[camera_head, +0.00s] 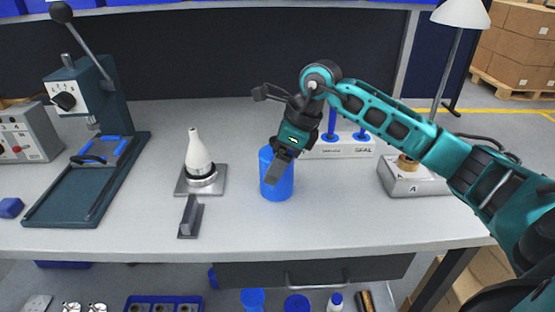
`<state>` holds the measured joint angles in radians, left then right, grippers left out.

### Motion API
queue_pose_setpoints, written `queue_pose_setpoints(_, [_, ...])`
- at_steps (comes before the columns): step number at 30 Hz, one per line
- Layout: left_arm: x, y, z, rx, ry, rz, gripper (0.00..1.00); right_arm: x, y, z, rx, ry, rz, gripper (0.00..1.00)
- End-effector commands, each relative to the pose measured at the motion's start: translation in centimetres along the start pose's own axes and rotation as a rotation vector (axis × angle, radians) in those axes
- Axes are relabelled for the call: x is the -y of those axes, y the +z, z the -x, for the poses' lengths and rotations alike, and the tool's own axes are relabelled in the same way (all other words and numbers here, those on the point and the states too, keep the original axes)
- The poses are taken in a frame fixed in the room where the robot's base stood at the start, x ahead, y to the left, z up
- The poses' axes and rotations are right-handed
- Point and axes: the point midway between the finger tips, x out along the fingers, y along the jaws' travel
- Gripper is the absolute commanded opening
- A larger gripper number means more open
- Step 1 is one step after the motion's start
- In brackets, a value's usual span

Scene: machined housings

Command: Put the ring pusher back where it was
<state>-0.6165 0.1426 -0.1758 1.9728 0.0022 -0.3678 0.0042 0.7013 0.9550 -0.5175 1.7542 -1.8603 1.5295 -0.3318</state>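A blue cylinder (277,188), which I take to be the ring pusher, is upright at the middle of the bench (340,222). My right gripper (272,170) reaches down to it from above and behind. My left gripper is not in view.
A dark grey block (190,217) lies in front of the cone. A green lever press (95,95) stands at the left. A white holder with blue pegs (345,149) is behind the cylinder. A grey unit marked A (408,184) stands at the right. The front middle of the bench is clear.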

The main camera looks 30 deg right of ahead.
Motion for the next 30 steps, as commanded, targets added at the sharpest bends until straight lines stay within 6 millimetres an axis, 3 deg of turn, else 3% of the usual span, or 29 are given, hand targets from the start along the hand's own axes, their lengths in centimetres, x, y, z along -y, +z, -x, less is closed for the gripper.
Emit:
queue_pose_setpoints(8, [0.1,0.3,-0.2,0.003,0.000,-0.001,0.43,0.0,-0.1,-0.3,0.001,-0.001,0.000,0.46])
queue_pose_setpoints(9, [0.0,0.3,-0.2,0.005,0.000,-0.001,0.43,0.0,-0.1,-0.2,0.000,-0.001,0.000,0.83])
queue_pose_setpoints(14, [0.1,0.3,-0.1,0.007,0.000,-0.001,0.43,0.0,-0.1,-0.2,0.000,0.000,0.000,0.99])
queue_pose_setpoints(23, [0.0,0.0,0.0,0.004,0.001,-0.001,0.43,0.0,0.1,0.1,0.000,0.000,0.000,1.00])
queue_pose_setpoints(26, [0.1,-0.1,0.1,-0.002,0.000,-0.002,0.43,0.1,0.1,1.1,0.001,-0.003,0.000,1.00])
queue_pose_setpoints(30, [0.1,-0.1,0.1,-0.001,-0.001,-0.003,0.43,0.1,0.1,3.8,0.001,-0.005,0.001,1.00])
